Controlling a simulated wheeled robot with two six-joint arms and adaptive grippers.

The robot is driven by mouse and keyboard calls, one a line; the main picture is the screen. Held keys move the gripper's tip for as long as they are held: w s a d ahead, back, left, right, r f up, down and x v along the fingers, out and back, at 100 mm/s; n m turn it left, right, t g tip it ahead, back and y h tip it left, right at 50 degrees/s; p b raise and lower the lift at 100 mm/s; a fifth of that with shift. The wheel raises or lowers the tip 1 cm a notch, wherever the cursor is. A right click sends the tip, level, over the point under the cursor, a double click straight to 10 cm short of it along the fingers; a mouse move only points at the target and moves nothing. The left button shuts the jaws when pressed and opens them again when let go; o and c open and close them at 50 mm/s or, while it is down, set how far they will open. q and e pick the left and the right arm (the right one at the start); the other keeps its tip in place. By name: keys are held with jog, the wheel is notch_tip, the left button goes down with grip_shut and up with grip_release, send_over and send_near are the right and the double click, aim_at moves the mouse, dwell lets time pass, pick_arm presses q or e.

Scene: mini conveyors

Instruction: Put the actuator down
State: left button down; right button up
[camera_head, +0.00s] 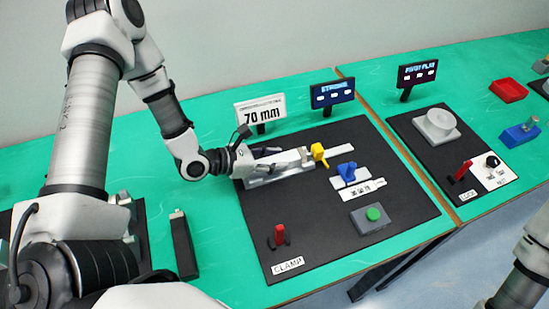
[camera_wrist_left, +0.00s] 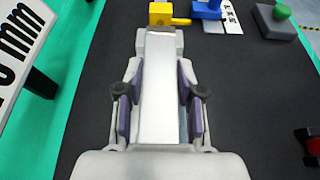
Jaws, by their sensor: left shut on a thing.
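The actuator, a long pale silver bar (camera_wrist_left: 160,115), lies between the purple-padded fingers of my left gripper (camera_wrist_left: 160,98). In the head view my left gripper (camera_head: 270,156) is low over the back left of the black station board (camera_head: 300,215). It is shut on the actuator, whose far end is close to a yellow part (camera_head: 318,153). The yellow part (camera_wrist_left: 161,14) also shows at the top of the wrist view. The fingers partly hide the bar in the head view, and I cannot tell if its underside touches the board. My right gripper is out of view.
A "70 mm" sign (camera_head: 262,112) and a blue-screen sign (camera_head: 332,95) stand behind the board. A blue handle (camera_head: 346,171), a green button (camera_head: 373,214) and a red clamp lever (camera_head: 280,235) are on it. A second black board (camera_head: 445,150) stands to the right.

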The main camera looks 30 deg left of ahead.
pick_arm(q)
jog(key=c, duration=0.7)
grip_release()
jog(key=shift+f, duration=0.1)
jog(key=shift+r+p, duration=0.3)
jog(key=shift+p, duration=0.05)
jog(key=shift+s+a+r, duration=0.1)
jog(key=shift+s+a, duration=0.1)
jog(key=shift+a, duration=0.15)
jog(key=p+v, duration=0.1)
jog(key=v, duration=0.4)
jog(key=shift+s+a+r+p, duration=0.15)
jog(key=shift+s+r+p, duration=0.1)
jog(key=shift+r+p, duration=0.15)
jog(key=p+v, duration=0.4)
jog(key=shift+s+a+r, duration=0.15)
jog(key=shift+s+r, duration=0.05)
jog(key=shift+s, duration=0.05)
jog(key=shift+s+a+f+p, duration=0.1)
jog(key=shift+s+a+p, duration=0.15)
jog(key=shift+s+p, duration=0.1)
jog(key=shift+f, duration=0.1)
